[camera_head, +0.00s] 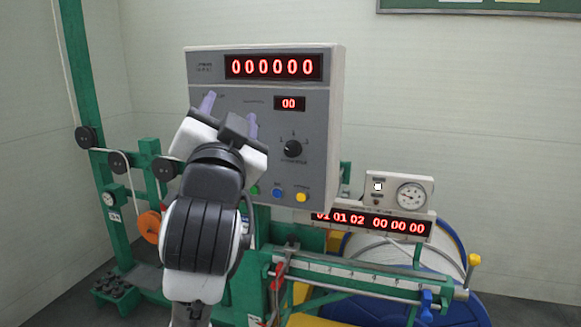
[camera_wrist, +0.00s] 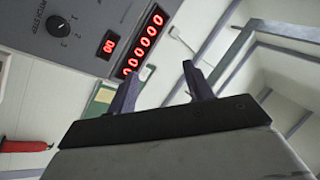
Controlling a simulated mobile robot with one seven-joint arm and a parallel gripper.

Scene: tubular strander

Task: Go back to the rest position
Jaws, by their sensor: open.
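My gripper (camera_head: 229,106) is raised in front of the left part of a grey control box (camera_head: 318,143) in the head view. Its two purple-grey fingers are spread apart with nothing between them. In the wrist view my gripper (camera_wrist: 160,90) is also open and empty, and the grey box (camera_wrist: 80,25) shows at the upper left, tilted. The box has a red display reading 000000 (camera_head: 273,67), a small display reading 00 (camera_head: 289,103) and a black knob (camera_head: 293,148). My arm hides the lower left of the box. Whether the gripper touches the box cannot be told.
Blue (camera_head: 277,193) and yellow (camera_head: 301,197) buttons sit along the box's bottom edge. A green machine frame (camera_head: 160,190) with black pulleys stands behind. A gauge panel (camera_head: 410,195) and a second red display (camera_head: 375,223) are at the right.

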